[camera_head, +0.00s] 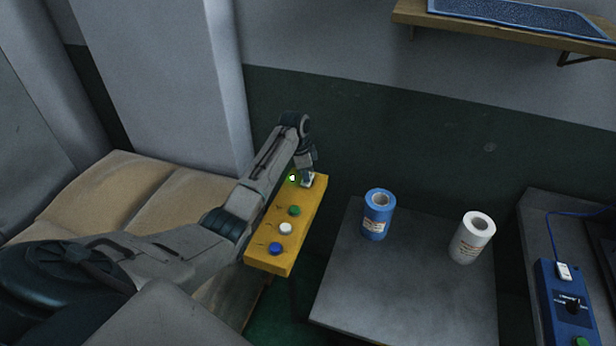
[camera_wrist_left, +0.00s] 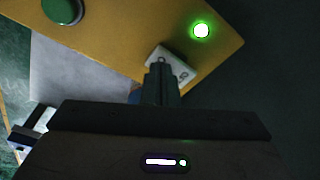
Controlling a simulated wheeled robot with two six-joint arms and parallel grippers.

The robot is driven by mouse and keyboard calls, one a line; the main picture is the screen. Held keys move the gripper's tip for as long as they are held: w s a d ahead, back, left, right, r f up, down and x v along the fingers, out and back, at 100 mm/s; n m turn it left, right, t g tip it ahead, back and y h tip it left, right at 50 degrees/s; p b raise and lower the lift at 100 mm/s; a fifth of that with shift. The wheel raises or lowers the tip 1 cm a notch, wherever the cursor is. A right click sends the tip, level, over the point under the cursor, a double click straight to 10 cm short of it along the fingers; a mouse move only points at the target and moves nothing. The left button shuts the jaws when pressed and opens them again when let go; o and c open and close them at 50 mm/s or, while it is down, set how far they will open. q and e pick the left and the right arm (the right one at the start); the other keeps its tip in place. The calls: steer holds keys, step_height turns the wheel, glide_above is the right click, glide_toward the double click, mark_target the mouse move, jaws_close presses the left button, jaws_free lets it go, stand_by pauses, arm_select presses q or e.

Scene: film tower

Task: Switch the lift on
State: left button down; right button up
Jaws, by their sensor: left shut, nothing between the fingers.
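A yellow control box (camera_head: 284,226) carries a green button (camera_head: 294,210), a white button (camera_head: 286,228) and a blue button (camera_head: 276,247) in a row. At its far end a small lamp (camera_head: 292,178) glows green; it also glows in the left wrist view (camera_wrist_left: 201,30). Beside the lamp is a white switch (camera_head: 308,182), also in the left wrist view (camera_wrist_left: 181,73). My left gripper (camera_head: 307,172) is shut and empty, its fingertips at the switch and partly covering it. I cannot tell whether they touch it. My right gripper is out of view.
A dark table (camera_head: 400,287) to the right bears a blue roll (camera_head: 377,215) and a white roll (camera_head: 472,238). Tan sacks (camera_head: 135,205) lie behind my left arm. A wall shelf (camera_head: 505,27) is at upper right.

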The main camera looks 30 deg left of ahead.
arm_select(q)
steer(key=shift+r+p, duration=1.9)
steer(key=shift+r, duration=1.35)
steer(key=shift+s, duration=0.1)
